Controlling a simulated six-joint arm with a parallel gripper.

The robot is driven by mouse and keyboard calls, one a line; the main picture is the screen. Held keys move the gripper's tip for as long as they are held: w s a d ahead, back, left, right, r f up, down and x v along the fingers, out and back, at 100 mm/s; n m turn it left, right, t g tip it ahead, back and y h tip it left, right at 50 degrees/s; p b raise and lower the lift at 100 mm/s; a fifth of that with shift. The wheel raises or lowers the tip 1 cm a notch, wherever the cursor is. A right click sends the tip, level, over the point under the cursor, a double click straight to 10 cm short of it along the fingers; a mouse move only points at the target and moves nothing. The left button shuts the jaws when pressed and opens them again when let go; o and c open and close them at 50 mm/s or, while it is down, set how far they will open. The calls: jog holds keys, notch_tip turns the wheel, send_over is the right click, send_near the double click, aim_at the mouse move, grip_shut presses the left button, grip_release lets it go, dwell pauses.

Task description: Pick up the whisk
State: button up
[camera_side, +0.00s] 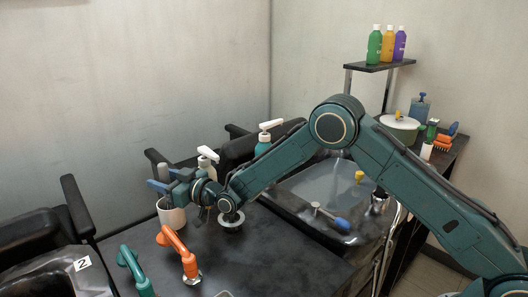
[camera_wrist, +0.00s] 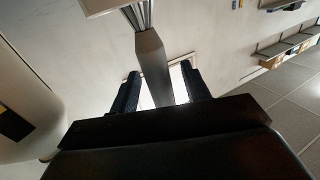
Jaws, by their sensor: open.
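The whisk's grey handle (camera_wrist: 152,62) stands between my two dark fingers in the wrist view, with its wires (camera_wrist: 137,16) at the top edge. My gripper (camera_wrist: 161,74) is open around the handle, with a gap visible on each side. In the side view my gripper (camera_side: 160,182) is above and beside a white cup (camera_side: 172,216). A grey upright piece (camera_side: 153,157), apparently the whisk handle, shows behind the gripper. The wires are hidden there.
An orange tap-like piece (camera_side: 178,250) and a teal one (camera_side: 134,270) stand in front on the dark counter. A basin (camera_side: 325,185) is to the right. Black chairs (camera_side: 35,235) are at the left.

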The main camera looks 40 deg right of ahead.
grip_shut()
jog(key=shift+r, duration=0.1)
dwell(0.3)
notch_tip(320, 180, up, 20)
dwell(0.8)
dwell(0.5)
